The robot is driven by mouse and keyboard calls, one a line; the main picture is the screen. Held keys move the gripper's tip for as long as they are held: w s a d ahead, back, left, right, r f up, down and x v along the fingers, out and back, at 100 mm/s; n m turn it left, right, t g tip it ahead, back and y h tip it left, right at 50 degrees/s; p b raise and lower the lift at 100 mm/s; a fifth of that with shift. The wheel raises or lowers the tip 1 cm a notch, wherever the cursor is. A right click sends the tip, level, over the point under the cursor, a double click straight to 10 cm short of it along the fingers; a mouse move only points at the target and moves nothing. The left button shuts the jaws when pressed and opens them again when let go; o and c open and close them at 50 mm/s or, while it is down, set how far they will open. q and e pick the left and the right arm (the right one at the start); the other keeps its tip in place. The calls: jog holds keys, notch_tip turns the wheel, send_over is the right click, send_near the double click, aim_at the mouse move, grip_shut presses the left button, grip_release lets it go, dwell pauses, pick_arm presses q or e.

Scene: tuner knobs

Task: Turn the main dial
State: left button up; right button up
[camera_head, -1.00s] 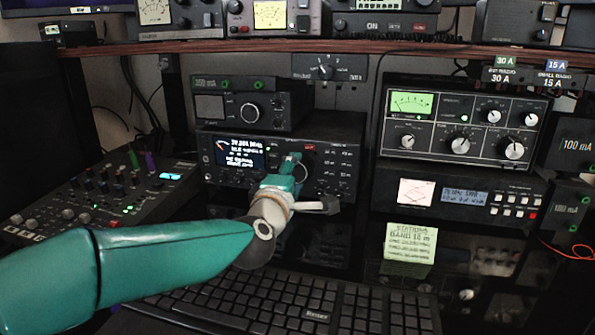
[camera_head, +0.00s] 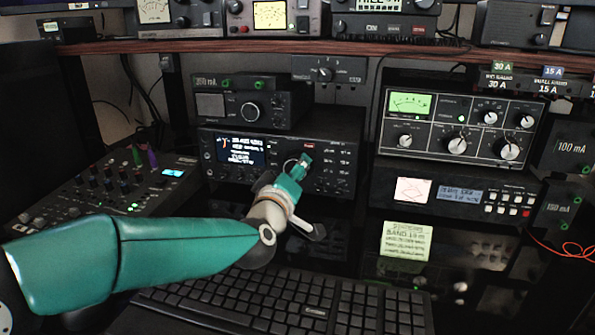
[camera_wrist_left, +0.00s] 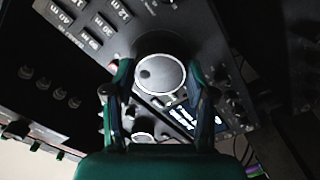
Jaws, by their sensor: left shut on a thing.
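The main dial (camera_wrist_left: 160,72) is a dark round knob with a pale rim and a small dimple on its face, on the front of the middle radio (camera_head: 222,172). My left gripper (camera_head: 302,163) reaches it from the front. In the left wrist view its two green fingers (camera_wrist_left: 158,78) lie on opposite sides of the dial, shut on it. In the head view the gripper and wrist mostly hide the dial. The radio's lit display (camera_head: 240,151) shows white text, too small to read surely. My right gripper is not in view.
A smaller radio (camera_head: 252,111) stands on top. A mixer (camera_head: 115,190) is to the left and a keyboard (camera_head: 300,303) below my arm. A tuner with a green meter (camera_head: 462,125) and another unit (camera_head: 450,196) stand to the right.

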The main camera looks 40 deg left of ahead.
pick_arm(q)
jog(key=shift+w+d+f, duration=0.1)
jog(key=shift+w+d, duration=0.05)
dwell(0.3)
jog(key=o, duration=1.2)
jog(key=shift+w, duration=0.1)
jog(key=shift+c, duration=0.2)
jog(key=shift+s, duration=0.35)
jog(key=v, duration=1.1)
jog(key=shift+s+d, duration=0.15)
jog(key=shift+s, duration=0.05)
